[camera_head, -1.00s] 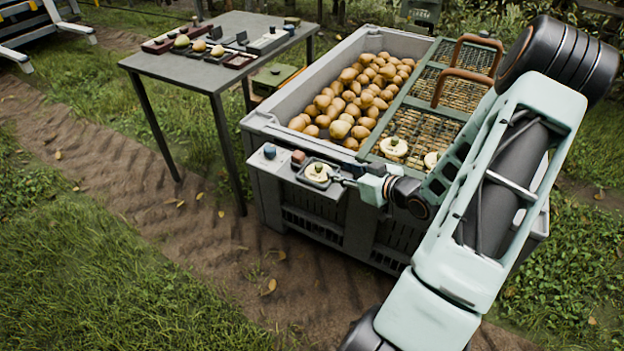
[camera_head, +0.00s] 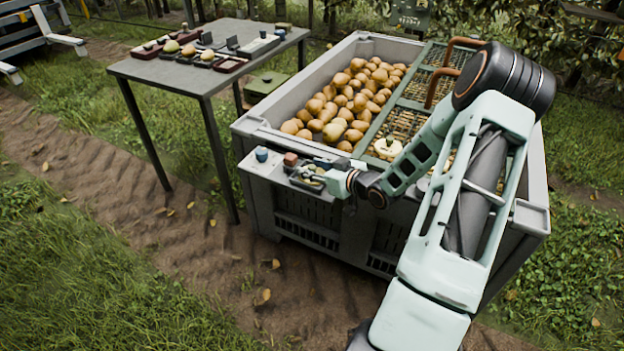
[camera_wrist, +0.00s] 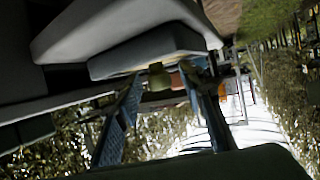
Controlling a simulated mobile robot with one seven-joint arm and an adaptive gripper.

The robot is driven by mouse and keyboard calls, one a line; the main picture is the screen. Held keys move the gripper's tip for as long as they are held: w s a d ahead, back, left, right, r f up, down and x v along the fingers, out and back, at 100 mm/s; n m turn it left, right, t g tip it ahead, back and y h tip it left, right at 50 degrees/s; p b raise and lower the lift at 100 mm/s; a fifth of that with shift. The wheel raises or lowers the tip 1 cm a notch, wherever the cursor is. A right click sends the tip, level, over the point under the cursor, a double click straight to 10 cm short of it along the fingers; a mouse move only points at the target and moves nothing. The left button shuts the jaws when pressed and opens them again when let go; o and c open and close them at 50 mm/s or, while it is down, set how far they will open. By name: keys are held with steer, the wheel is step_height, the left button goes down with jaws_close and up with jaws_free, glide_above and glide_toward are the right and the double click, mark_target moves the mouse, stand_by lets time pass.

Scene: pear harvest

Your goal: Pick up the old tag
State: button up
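My gripper (camera_head: 316,178) is low at the near left corner of the pear bin, over a small dark tray (camera_head: 297,183) on the corner ledge. In the wrist view its two fingers (camera_wrist: 163,82) are spread apart, with a small olive knob (camera_wrist: 156,76) showing between the tips. I cannot tell whether the fingers touch it. The pale round piece in the tray is mostly hidden by my gripper. I cannot make out for sure which piece is the old tag. Another pale round piece with a dark knob (camera_head: 388,148) lies on the grating.
The grey bin (camera_head: 250,125) holds many pears (camera_head: 350,100) and a green-framed grating (camera_head: 403,124) with brown handles. A blue knob (camera_head: 262,154) and a reddish block (camera_head: 290,159) stand beside the tray. A grey table (camera_head: 150,70) with trays stands at the left.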

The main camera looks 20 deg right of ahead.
steer(key=shift+w+a, duration=0.1)
steer(key=shift+w, duration=0.1)
steer(key=shift+c, duration=0.3)
jaws_close()
steer(key=shift+r, duration=0.1)
